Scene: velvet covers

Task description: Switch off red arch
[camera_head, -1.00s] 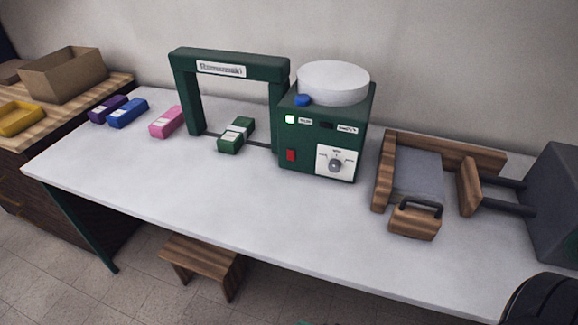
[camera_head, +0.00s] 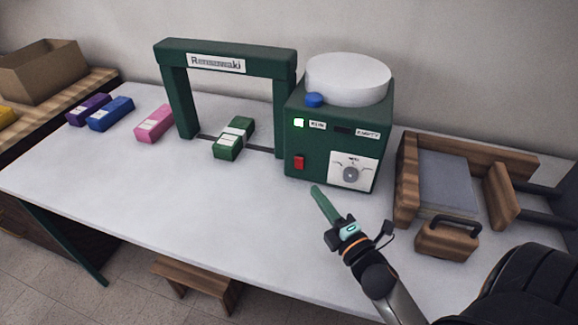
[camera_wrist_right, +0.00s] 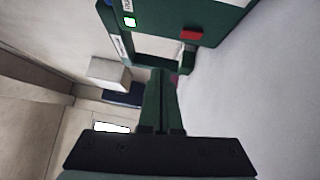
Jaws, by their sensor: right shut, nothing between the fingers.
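The arch (camera_head: 228,53) on the white table is green, not red. It is joined to a green box (camera_head: 338,133) with a white round top. A red switch (camera_head: 299,162) is low on the box's front, left of a dial (camera_head: 350,174); which way it is set is too small to tell. The lamp (camera_head: 299,123) marked RUN glows green. My right gripper (camera_head: 316,190) is shut and empty, just in front of and below the switch, apart from it. The wrist view shows its fingers (camera_wrist_right: 160,75) beside the red switch (camera_wrist_right: 190,34). My left gripper is not in view.
A green strapped packet (camera_head: 234,138) lies under the arch. Pink (camera_head: 155,123), blue (camera_head: 110,114) and purple (camera_head: 88,109) packets lie to the left. A wooden press-like fixture (camera_head: 407,190) with a handled block (camera_head: 446,240) stands right. The table's front left is clear.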

